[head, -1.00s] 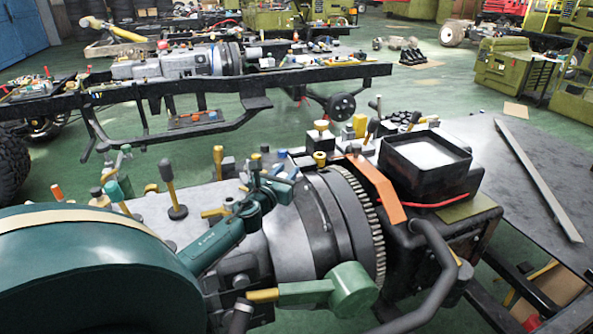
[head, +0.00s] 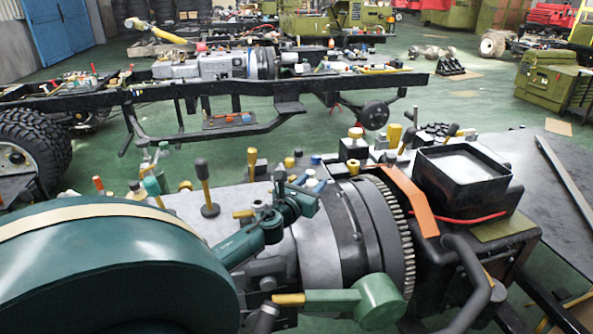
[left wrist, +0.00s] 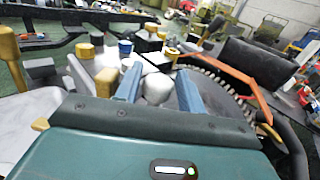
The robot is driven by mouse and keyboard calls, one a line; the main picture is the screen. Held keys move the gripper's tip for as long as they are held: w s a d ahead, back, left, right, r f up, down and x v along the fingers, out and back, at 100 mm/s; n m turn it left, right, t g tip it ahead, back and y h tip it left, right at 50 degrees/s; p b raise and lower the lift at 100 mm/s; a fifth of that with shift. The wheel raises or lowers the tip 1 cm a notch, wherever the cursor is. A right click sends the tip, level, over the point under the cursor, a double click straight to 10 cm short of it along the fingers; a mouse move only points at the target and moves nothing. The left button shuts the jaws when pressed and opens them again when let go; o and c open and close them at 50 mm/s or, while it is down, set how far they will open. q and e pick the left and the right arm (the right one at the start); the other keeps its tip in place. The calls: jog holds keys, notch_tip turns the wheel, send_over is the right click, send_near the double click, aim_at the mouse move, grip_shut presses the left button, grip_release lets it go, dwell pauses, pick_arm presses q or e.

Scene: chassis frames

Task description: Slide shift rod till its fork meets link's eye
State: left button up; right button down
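My left gripper (head: 308,186) is over the top of the grey gearbox housing (head: 325,232), left of the toothed ring (head: 393,235). In the left wrist view its two blue-grey fingers (left wrist: 160,88) stand apart, with a rounded pale grey shape (left wrist: 158,88) showing between them. I cannot tell whether they touch it. I cannot pick out the shift rod, its fork or the link's eye with certainty among the small parts here.
Several upright knobbed levers, one yellow with a black top (head: 206,188), stand around the housing. An orange strip (head: 410,195), a black open box (head: 462,178) and a bent black pipe (head: 470,270) lie to the right. Another chassis frame (head: 215,95) stands behind, across green floor.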

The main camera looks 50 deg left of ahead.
pick_arm(q)
jog(key=v, duration=1)
jog(key=shift+s+b, duration=0.4)
jog(key=shift+d, duration=0.1)
